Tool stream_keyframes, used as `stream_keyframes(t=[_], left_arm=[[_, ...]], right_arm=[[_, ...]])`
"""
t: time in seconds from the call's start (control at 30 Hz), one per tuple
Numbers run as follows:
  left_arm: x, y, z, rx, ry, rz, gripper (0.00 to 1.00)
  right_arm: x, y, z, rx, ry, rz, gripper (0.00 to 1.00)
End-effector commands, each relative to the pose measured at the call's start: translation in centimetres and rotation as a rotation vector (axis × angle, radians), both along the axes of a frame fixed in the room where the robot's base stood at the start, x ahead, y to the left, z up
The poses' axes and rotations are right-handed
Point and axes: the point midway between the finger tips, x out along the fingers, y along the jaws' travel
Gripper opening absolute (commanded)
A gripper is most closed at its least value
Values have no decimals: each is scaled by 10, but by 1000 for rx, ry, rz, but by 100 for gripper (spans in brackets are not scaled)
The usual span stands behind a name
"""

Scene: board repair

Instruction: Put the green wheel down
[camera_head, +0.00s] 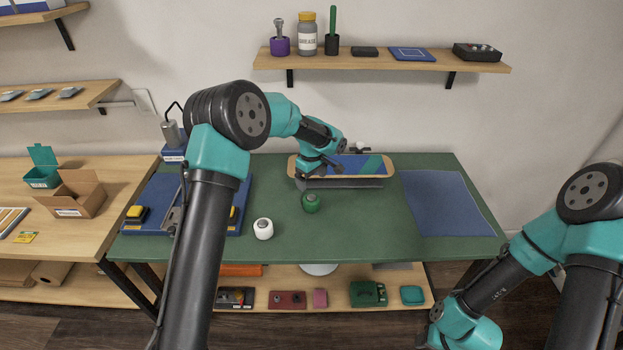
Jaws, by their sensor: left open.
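The green wheel (310,203) rests on the green table top (375,225) near its middle. My left gripper (327,168) is open. It is above and behind the wheel in the picture, by the skateboard deck (381,164), and apart from the wheel. The arm hides part of the deck. My right arm is at the lower right, and its gripper is hard to make out at the picture's edge, off the table.
A white wheel (263,229) stands left of the green one. A blue mat (446,204) lies at the right of the table. A blue base with yellow buttons (137,213) is at the left. The table's front is clear.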

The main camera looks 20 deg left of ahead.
Motion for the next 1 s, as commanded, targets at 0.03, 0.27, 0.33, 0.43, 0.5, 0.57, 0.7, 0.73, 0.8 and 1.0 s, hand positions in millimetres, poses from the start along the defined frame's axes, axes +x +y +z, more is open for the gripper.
stream_keyframes(t=[0.03, 0.27, 0.33, 0.43, 0.5, 0.57, 0.7, 0.73, 0.8, 1.0], left_arm=[[0, 0, 0, 0, 0, 0, 94], [0, 0, 0, 0, 0, -1, 94], [0, -1, 0, 3, 2, -14, 94], [-1, -4, -1, 18, 9, -75, 94], [-1, -7, -2, 36, 22, -155, 94], [-2, -11, -3, 57, 37, -251, 94], [-4, -22, -6, 119, 92, -535, 94], [-4, -25, -6, 133, 106, -601, 94], [-5, -31, -7, 162, 142, -754, 94], [-6, -48, -7, 237, 268, -1179, 94]], right_arm=[[0, 0, 0, 0, 0, 0, 43], [0, 0, 0, 0, 0, 0, 43], [0, 0, 0, 0, 0, 0, 43], [0, 0, 0, 0, 0, 0, 43], [0, 0, 0, 0, 0, 0, 43], [0, 0, 0, 0, 0, 0, 43], [0, 0, 0, 0, 0, 0, 43], [0, 0, 0, 0, 0, 0, 43], [0, 0, 0, 0, 0, 0, 43], [0, 0, 0, 0, 0, 0, 43]])
